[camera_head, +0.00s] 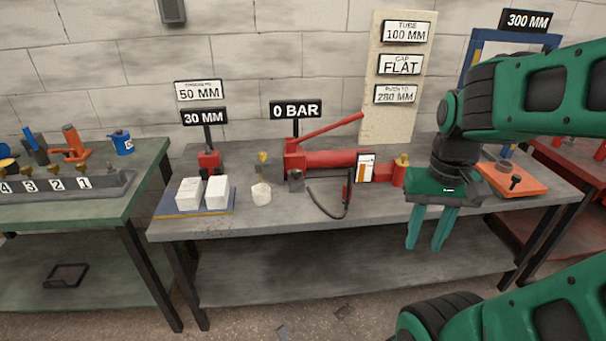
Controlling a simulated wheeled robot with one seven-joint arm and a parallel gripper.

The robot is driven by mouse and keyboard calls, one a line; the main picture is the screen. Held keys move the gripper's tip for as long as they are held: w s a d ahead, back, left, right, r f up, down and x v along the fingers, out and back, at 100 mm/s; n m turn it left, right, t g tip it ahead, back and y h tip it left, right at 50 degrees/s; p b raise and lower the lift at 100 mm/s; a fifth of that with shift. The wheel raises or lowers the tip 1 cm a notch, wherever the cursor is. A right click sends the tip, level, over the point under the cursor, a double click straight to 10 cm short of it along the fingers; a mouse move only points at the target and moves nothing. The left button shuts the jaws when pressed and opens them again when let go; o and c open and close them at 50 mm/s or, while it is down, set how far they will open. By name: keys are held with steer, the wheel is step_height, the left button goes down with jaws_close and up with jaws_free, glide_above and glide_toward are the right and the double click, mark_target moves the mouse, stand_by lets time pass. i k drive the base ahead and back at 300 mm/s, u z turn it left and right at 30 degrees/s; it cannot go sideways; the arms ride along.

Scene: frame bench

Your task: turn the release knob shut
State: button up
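A red hand pump (330,160) with a raised lever lies on the middle grey bench. A small dark block (296,182) sits at its left end, low on the front side; it may be the release knob, but it is too small to tell its turn position. My gripper (425,243) hangs in front of the bench's front edge, right of the pump. Its two green fingers point down, apart, with nothing between them. It is well away from the dark block.
A black hose (325,210) loops in front of the pump. White blocks on a blue tray (222,208) and a whitish cup (261,193) stand left. A red cylinder with a brass top (401,162) and an orange plate (522,184) are right. A sign reads 0 BAR (296,110).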

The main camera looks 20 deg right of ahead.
mark_target(297, 173)
steer(key=k, duration=0.4)
steer(key=u, duration=0.45)
steer(key=i, duration=1.35)
steer(key=z, duration=0.45)
